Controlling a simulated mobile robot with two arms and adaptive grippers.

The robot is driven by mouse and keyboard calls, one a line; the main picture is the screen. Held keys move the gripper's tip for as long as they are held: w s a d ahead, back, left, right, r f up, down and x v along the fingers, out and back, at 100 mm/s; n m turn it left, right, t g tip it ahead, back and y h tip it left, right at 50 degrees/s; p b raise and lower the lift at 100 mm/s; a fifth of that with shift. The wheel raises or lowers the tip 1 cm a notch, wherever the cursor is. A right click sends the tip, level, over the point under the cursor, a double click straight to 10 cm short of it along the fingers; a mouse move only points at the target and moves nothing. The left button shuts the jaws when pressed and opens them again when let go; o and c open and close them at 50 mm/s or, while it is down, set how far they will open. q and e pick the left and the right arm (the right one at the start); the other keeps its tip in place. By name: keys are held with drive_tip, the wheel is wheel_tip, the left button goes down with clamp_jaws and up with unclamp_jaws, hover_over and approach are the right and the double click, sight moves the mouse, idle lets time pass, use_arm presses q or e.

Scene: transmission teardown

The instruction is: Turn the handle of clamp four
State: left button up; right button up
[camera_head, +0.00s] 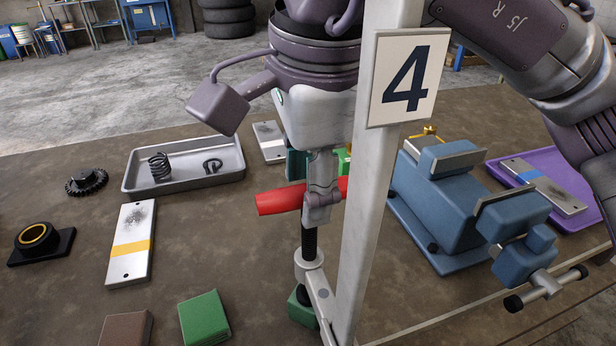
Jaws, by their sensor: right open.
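Clamp four has a pale upright post (375,200) carrying a plate with a black number 4 (407,77). Its red handle (279,201) lies roughly level, left of the post, above a dark vertical screw (309,243) and a light metal lower arm (322,299). My right gripper (321,190) points down from above at the handle. One grey finger crosses in front of the red handle; the other finger is mostly hidden, so I cannot tell whether they touch it. The gripper is open. The post hides part of the handle area. My left gripper is not in view.
A blue vise (446,200) stands just right of the post, with a purple tray (575,215) behind it. A grey tray (205,181) with a spring (159,167) lies left. A yellow-striped plate (131,244) and green block (204,319) lie on the bench front left.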

drive_tip(key=shift+c, duration=0.3)
clamp_jaws()
drive_tip(key=shift+m, duration=0.3)
